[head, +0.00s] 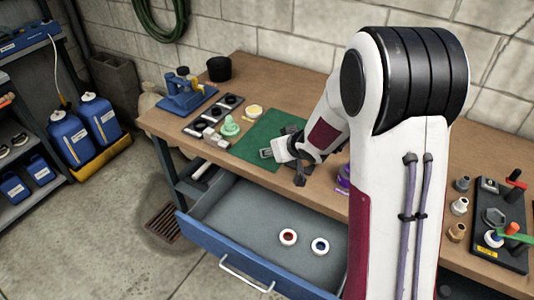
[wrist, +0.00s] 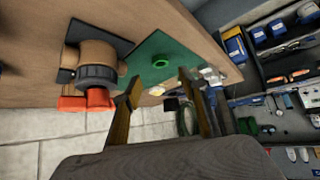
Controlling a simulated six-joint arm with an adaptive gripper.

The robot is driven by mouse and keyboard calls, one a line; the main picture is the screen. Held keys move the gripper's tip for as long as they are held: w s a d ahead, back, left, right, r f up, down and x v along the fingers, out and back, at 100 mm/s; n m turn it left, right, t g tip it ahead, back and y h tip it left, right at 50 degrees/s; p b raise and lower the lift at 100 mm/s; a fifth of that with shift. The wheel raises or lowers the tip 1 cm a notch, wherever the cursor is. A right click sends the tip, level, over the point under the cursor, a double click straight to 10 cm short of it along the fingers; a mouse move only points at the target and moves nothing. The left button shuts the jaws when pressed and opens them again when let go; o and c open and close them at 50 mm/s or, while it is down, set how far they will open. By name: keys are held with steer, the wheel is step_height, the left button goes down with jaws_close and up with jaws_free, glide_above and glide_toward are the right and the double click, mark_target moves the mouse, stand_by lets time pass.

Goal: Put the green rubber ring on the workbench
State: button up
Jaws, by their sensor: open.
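A green ring (wrist: 161,60) lies flat on the green mat (wrist: 150,75) in the wrist view. The mat (head: 258,131) lies on the brown wooden workbench (head: 285,96). My gripper (head: 282,165) is over the mat's right part in the head view, and I cannot make out the ring there. In the wrist view my gripper's two fingers (wrist: 158,90) are spread apart and empty. The ring shows beyond the fingertips, between them in the picture and apart from them.
An open blue drawer (head: 213,245) below the bench holds a red-centred ring (head: 288,236) and a blue-centred ring (head: 320,245). A green dome-shaped part (head: 229,127) stands left of the mat. A blue vise-like tool (head: 187,92) and a black cup (head: 219,68) stand farther back.

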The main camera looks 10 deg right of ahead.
mark_target(270, 160)
steer(key=shift+w+a+f, duration=0.1)
steer(key=shift+w+f, duration=0.3)
steer(key=shift+f, duration=0.05)
steer(key=shift+x, duration=2.6)
steer(key=shift+s+f, duration=0.15)
steer(key=shift+s, duration=0.05)
steer(key=c, duration=0.9)
